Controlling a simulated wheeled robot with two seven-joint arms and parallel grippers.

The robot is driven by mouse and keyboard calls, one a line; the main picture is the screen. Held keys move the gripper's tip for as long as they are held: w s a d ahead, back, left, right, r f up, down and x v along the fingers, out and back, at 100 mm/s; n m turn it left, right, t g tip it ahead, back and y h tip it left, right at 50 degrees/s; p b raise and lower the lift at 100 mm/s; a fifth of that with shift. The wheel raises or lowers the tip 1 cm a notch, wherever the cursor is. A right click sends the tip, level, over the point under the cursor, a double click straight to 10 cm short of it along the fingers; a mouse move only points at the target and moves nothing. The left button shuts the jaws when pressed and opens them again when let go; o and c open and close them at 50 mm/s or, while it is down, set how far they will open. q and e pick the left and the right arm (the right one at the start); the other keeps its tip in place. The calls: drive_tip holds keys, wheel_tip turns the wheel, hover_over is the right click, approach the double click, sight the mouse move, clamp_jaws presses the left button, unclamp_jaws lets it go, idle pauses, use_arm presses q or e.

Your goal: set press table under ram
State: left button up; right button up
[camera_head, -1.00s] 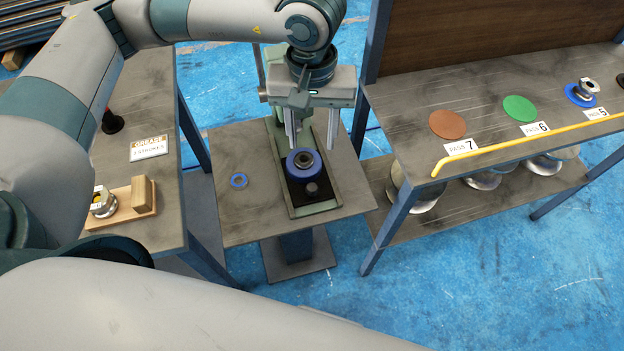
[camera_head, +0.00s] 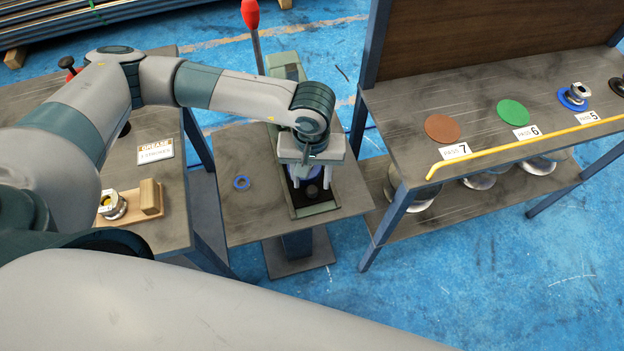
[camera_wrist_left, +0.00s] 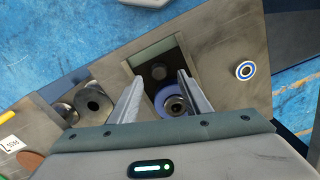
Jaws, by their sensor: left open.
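The arbor press stands on the middle bench, with a pale green base (camera_head: 316,210) and a red-knobbed lever (camera_head: 250,14). A round blue piece with a dark metal hub, likely the press table, sits on the base. It is mostly hidden behind my gripper in the head view and shows clearly in the left wrist view (camera_wrist_left: 161,100). A small dark round part (camera_head: 312,191) lies on the base in front of it. My left gripper (camera_head: 310,182) is open, pointing down, its fingers on either side of the blue piece; contact is unclear. The ram is not clearly visible.
A small blue ring (camera_head: 241,183) lies on the bench (camera_head: 250,215) left of the press. The left bench holds a grease sign (camera_head: 155,151) and a wooden block (camera_head: 148,196). The right shelf carries coloured discs, labels and a yellow rail (camera_head: 520,140).

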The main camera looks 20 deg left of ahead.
sight(311, 186)
use_arm(q)
drive_tip(key=shift+f+p, duration=0.3)
drive_tip(key=shift+f, duration=1.25)
use_arm(e)
drive_tip(key=shift+a+r, duration=0.25)
drive_tip(key=shift+r, duration=0.2)
use_arm(q)
drive_tip(key=shift+c, duration=0.6)
